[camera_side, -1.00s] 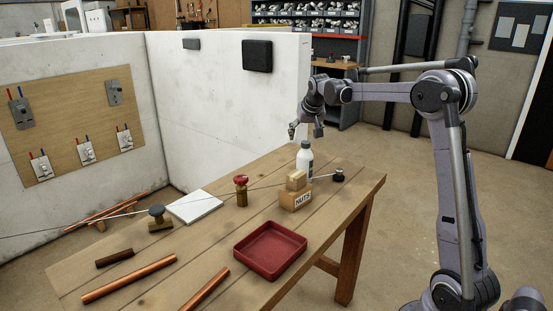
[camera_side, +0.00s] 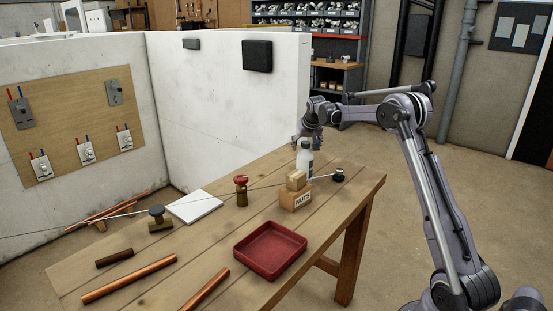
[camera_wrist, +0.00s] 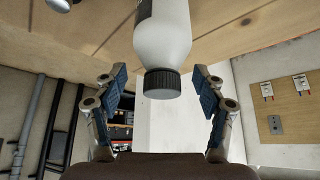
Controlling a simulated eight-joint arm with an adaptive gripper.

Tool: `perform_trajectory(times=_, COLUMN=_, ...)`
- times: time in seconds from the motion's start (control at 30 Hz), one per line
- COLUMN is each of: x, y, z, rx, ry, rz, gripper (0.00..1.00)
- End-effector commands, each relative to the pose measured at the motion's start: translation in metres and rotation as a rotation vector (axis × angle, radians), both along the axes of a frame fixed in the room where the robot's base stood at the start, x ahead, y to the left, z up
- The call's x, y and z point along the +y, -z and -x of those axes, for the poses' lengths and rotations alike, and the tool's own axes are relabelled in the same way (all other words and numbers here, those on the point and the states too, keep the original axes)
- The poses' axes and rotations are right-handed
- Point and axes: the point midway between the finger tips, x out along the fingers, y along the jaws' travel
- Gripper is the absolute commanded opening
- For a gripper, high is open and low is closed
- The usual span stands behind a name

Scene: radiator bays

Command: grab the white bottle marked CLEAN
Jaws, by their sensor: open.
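The white bottle (camera_side: 305,160) stands upright on the wooden bench, behind the box marked NUTS. It has a dark cap, and no CLEAN marking can be read. In the wrist view the bottle (camera_wrist: 163,38) appears upside down, with its black ribbed cap (camera_wrist: 162,83) towards my gripper. My gripper (camera_side: 303,143) is open and close to the bottle's upper part in the side view. In the wrist view the two blue-padded fingers of my gripper (camera_wrist: 164,82) are spread to either side of the cap, with gaps on both sides.
The wooden NUTS box (camera_side: 296,197) stands right in front of the bottle. A dark knob (camera_side: 338,175) is to its right, and a brass valve with a red top (camera_side: 241,190) to its left. A red tray (camera_side: 270,250) and copper pipes (camera_side: 130,278) lie nearer the front.

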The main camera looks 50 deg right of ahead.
Motion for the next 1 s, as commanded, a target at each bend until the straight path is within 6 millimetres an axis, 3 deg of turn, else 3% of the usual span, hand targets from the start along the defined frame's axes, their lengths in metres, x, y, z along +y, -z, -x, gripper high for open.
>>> perform_trajectory(times=0.23, x=-0.010, y=0.023, z=-0.012, rx=0.000, ry=-0.001, rz=0.001, gripper=0.70)
perform_trajectory(times=0.53, x=-0.011, y=0.026, z=-0.014, rx=-0.001, ry=-0.001, rz=0.000, gripper=0.70)
perform_trajectory(times=0.8, x=-0.011, y=0.026, z=-0.013, rx=-0.001, ry=-0.001, rz=-0.001, gripper=0.00)
perform_trajectory(times=1.0, x=-0.010, y=0.026, z=-0.013, rx=0.003, ry=-0.001, rz=-0.002, gripper=0.00)
